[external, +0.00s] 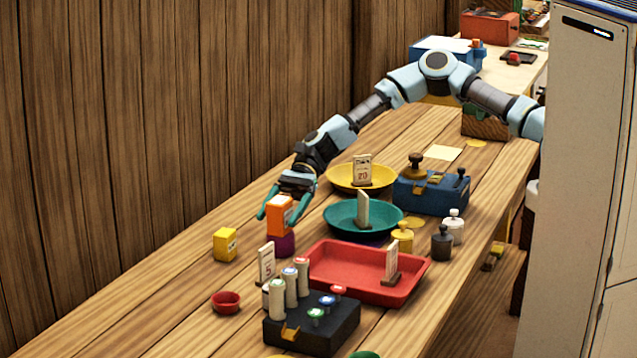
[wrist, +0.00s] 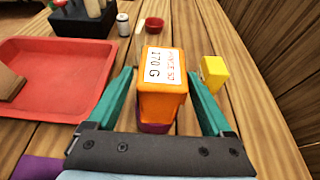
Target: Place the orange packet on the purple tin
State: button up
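The orange packet (external: 280,216), a box with a white label, stands upright on the purple tin (external: 283,245). In the wrist view the packet (wrist: 163,98) is in the middle, its label reading 170 G, with a little of the purple tin (wrist: 154,128) showing beneath it. My gripper (external: 277,216) is above and around the packet. Its teal fingers (wrist: 160,76) are open, one on each side of the packet, with a visible gap on both sides. Most of the tin's top is hidden under the packet.
A yellow packet (external: 225,244) stands to the left of the tin. The red tray (external: 325,285) and the green pan (external: 340,222) are to the right. A small red bowl (external: 225,301) and a dark block with cylinders (external: 325,335) are in front. The table's left side is mostly clear.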

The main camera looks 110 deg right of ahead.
jog(key=shift+r, duration=0.15)
jog(key=b+v, duration=0.2)
jog(key=v, duration=1)
jog(key=shift+r, duration=0.1)
jog(key=shift+a, duration=0.1)
